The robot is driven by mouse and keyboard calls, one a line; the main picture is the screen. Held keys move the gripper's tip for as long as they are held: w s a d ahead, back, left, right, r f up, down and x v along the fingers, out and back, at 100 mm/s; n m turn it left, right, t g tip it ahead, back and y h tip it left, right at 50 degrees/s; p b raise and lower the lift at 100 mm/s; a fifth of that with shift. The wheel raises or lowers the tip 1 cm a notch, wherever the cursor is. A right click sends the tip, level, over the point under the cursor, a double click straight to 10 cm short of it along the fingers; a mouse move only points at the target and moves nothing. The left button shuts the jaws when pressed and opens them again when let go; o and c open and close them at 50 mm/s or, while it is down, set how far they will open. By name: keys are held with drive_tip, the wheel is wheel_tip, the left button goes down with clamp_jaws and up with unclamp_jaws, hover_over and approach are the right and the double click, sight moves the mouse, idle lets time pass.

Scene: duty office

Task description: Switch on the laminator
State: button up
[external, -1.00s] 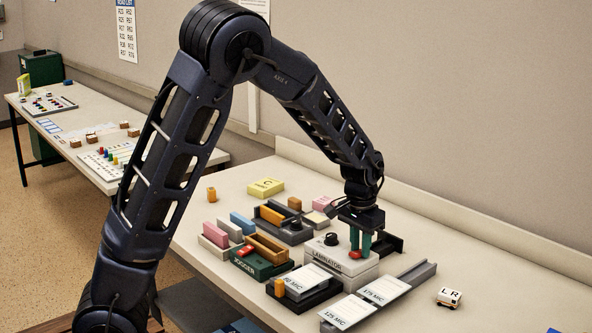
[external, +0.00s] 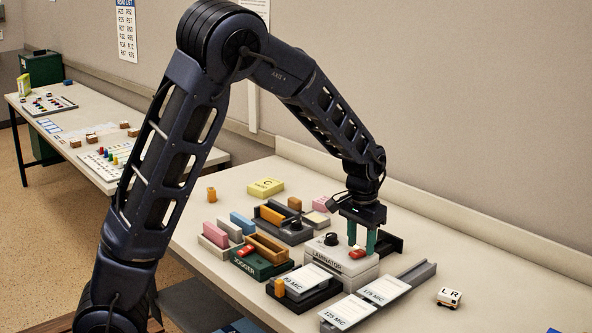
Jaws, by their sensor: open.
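The laminator (external: 342,273) is a light grey box labelled LAMINATOR on the table. A black knob (external: 331,239) and a red switch (external: 357,254) are on its top. I cannot tell from this view which way the switch is set. My gripper (external: 361,245) points down over the right part of the laminator's top, with its two green fingers apart and nothing held between them. The fingertips are close to the red switch, one on each side or just behind it; I cannot tell if they touch it.
A green jogger (external: 262,268) with a wooden tray stands left of the laminator. White cards marked 80 MIC (external: 304,279), 125 MIC (external: 346,311) and 175 MIC (external: 385,291) lie in front. A small LR block (external: 449,297) is at the right, with clear table around it.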

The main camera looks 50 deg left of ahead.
sight(359, 252)
wheel_tip(359, 252, up, 10)
drive_tip(key=shift+s+f, duration=0.15)
drive_tip(key=shift+f, duration=0.05)
idle(0.4)
drive_tip(key=s+a+r+t+h, duration=0.1)
drive_tip(key=s+a+r, duration=0.1)
drive_tip(key=s+r, duration=0.3)
drive_tip(key=s+a+r, duration=0.1)
drive_tip(key=s+r, duration=0.1)
drive_tip(key=s, duration=0.6)
drive_tip(key=s+a+r+t+h, duration=0.1)
drive_tip(key=s+a+r, duration=0.1)
drive_tip(key=s+r, duration=0.3)
drive_tip(key=s+a+f+t+y, duration=0.1)
drive_tip(key=s+t+y, duration=0.1)
drive_tip(key=s, duration=1.6)
drive_tip(key=shift+s+f, duration=0.25)
drive_tip(key=shift+s, duration=0.1)
